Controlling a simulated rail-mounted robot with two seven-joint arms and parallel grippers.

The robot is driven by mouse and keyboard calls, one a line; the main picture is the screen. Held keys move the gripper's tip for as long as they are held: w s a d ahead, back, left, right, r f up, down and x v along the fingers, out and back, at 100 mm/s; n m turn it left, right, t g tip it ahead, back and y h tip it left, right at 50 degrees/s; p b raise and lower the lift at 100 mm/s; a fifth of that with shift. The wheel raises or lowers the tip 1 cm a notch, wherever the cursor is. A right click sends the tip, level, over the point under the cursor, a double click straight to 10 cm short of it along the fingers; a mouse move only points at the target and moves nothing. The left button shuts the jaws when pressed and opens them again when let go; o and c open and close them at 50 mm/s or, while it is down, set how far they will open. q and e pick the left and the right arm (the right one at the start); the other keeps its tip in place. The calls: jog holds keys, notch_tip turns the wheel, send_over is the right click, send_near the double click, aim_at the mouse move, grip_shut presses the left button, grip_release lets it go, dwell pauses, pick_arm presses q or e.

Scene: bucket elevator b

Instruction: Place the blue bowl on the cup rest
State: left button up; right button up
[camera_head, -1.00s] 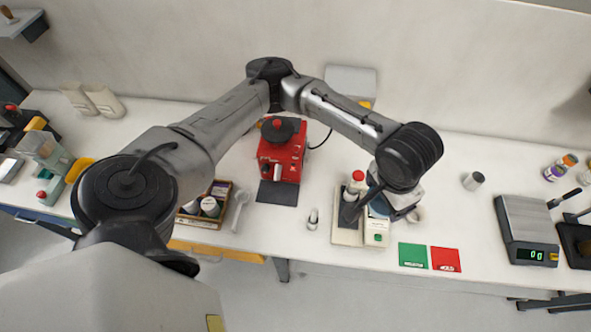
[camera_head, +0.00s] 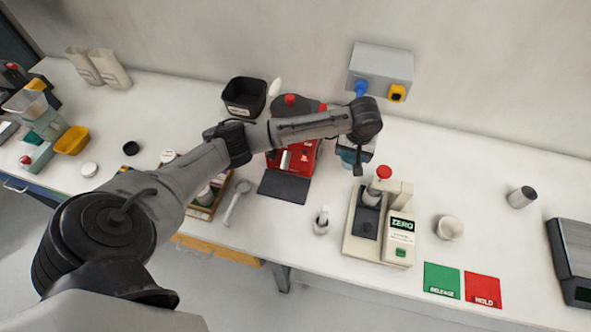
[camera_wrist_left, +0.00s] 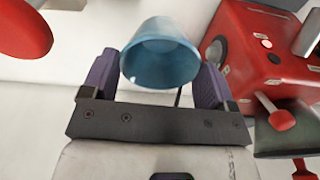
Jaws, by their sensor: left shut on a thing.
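The blue bowl (camera_wrist_left: 160,52) is between the purple fingers of my left gripper (camera_wrist_left: 158,78), which is shut on it. In the head view the bowl (camera_head: 348,158) shows partly below my left gripper (camera_head: 355,163), between the red machine (camera_head: 293,158) and the cream ZERO device (camera_head: 379,225). I cannot tell for sure which surface is the cup rest. A dark flat plate (camera_head: 284,187) lies in front of the red machine, and the cream device has a dark pad (camera_head: 366,225). The bowl is apart from both. My right gripper is not in view.
A grey wall box (camera_head: 381,66) is behind the bowl. A small bottle (camera_head: 321,222) stands left of the cream device. A white cup (camera_head: 449,228), green card (camera_head: 441,280) and red card (camera_head: 483,289) lie to the right. A black bin (camera_head: 244,97) stands behind.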

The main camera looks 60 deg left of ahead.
aim_at(346, 159)
pick_arm(q)
jog(key=shift+n, duration=0.3)
jog(key=f, duration=0.1)
jog(key=a+f, duration=0.1)
jog(key=a+f+b, duration=0.1)
jog(key=shift+s+f, duration=0.1)
jog(key=shift+f, duration=0.3)
jog(key=shift+a+f+b, duration=0.1)
jog(key=shift+f+b, duration=0.25)
jog(key=shift+f, duration=4.35)
jog(key=shift+f, duration=0.1)
jog(key=o, duration=0.9)
jog(key=shift+o, duration=0.2)
